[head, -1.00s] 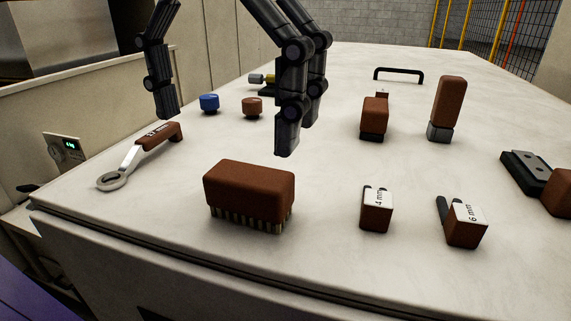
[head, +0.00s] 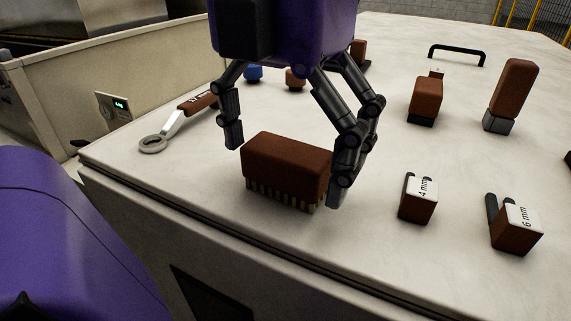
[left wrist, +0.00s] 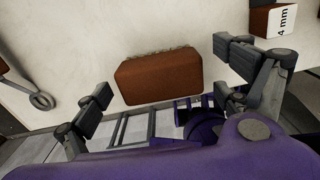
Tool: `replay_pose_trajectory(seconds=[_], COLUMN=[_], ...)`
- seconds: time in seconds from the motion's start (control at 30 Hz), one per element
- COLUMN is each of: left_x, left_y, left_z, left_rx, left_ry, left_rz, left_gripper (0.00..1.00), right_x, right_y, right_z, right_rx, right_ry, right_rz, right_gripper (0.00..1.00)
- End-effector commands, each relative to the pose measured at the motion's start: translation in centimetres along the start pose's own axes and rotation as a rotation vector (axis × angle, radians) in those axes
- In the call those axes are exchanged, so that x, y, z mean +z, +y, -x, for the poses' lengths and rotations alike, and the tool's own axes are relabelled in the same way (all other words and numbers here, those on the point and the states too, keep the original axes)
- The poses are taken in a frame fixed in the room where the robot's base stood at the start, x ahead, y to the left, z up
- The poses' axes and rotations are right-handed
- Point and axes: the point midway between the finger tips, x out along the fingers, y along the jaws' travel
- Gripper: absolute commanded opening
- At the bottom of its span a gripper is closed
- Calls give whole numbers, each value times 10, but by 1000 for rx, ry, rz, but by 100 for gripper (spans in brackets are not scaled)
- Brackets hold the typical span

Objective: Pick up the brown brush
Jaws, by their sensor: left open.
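The brown brush (head: 286,166) lies bristles down on the white table near its front edge. It also shows in the left wrist view (left wrist: 158,76), between the open fingers and a little ahead of them. My left gripper (head: 286,168) is open above and around the brush, with one finger beyond its left end and the others by its right end. The right-hand fingers cover part of the brush's right end; I cannot tell if they touch it. The left gripper's fingers also show in the left wrist view (left wrist: 158,73). My right gripper is not in view.
A ring spanner (head: 178,122) with a brown handle lies to the left. The 4 mm block (head: 418,199) and 6 mm block (head: 515,226) stand to the right. Blue (head: 253,74) and brown (head: 295,79) knobs, a brown-topped block (head: 425,99) and an upright brown-handled tool (head: 511,94) stand behind.

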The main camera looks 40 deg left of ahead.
Motion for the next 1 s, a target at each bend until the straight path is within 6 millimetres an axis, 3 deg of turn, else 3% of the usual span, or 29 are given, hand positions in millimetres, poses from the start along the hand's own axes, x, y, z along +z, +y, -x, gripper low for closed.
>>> replay_pose_trajectory(seconds=[0.1,0.5,0.77,1.0], left_x=[0,0,1,1], left_y=[0,0,0,0], left_z=[0,1,4,45], left_rx=[0,0,0,0], left_ry=[0,-1,-2,-5], left_rz=[0,0,1,2], left_gripper=[91,40,40,40], right_x=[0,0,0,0], right_y=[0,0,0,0], right_z=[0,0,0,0], right_rx=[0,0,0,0], right_ry=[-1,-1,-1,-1], right_rz=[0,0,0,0], right_gripper=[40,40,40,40])
